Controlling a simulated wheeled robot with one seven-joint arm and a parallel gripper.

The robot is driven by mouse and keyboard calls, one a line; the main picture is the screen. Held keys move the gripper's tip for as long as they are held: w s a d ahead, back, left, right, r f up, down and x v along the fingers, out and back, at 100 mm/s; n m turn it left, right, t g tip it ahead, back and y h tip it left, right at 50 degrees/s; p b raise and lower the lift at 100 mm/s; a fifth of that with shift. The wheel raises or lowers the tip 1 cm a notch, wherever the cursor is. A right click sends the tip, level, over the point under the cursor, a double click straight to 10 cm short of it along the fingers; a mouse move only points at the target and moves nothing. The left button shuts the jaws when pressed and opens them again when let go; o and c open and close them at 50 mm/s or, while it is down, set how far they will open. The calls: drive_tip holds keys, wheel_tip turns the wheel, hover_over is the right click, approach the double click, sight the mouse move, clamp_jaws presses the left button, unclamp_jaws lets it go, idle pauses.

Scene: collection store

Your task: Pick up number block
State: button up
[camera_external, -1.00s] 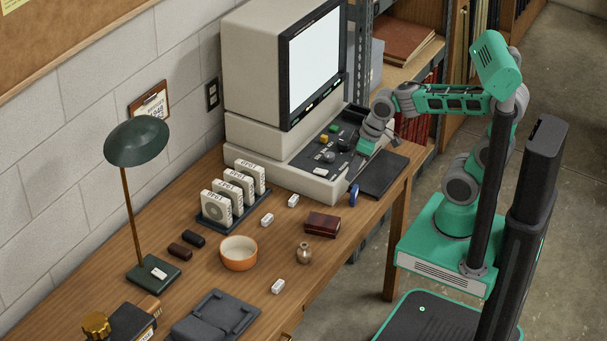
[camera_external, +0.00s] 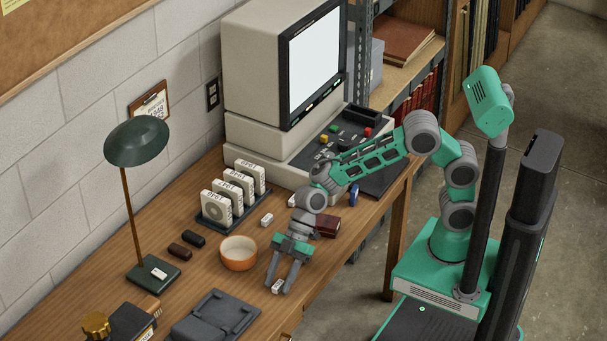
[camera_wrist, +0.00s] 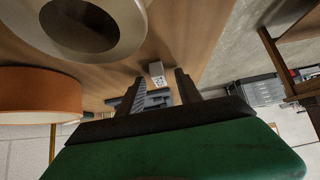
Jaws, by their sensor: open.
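A small white number block (camera_external: 277,286) lies on the wooden table near its front edge. It also shows in the wrist view (camera_wrist: 157,72), ahead of and between my fingertips, with small dark marks on one face. My gripper (camera_external: 278,289) points down at it with its fingers apart, one on each side. In the wrist view my gripper (camera_wrist: 160,77) holds nothing. I cannot tell whether a finger touches the block. Another white block (camera_external: 267,220) lies farther back, and one (camera_external: 159,273) sits on the lamp's base.
An orange bowl (camera_external: 239,254) stands just left of my gripper. A round-mouthed vessel (camera_wrist: 85,25) is close in the wrist view. A dark red box (camera_external: 328,227) lies behind my arm. A grey folder-like object (camera_external: 213,317) lies front left, with the desk lamp (camera_external: 137,143) beyond.

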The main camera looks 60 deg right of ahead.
drive_tip(key=shift+c, duration=0.3)
clamp_jaws()
idle(0.3)
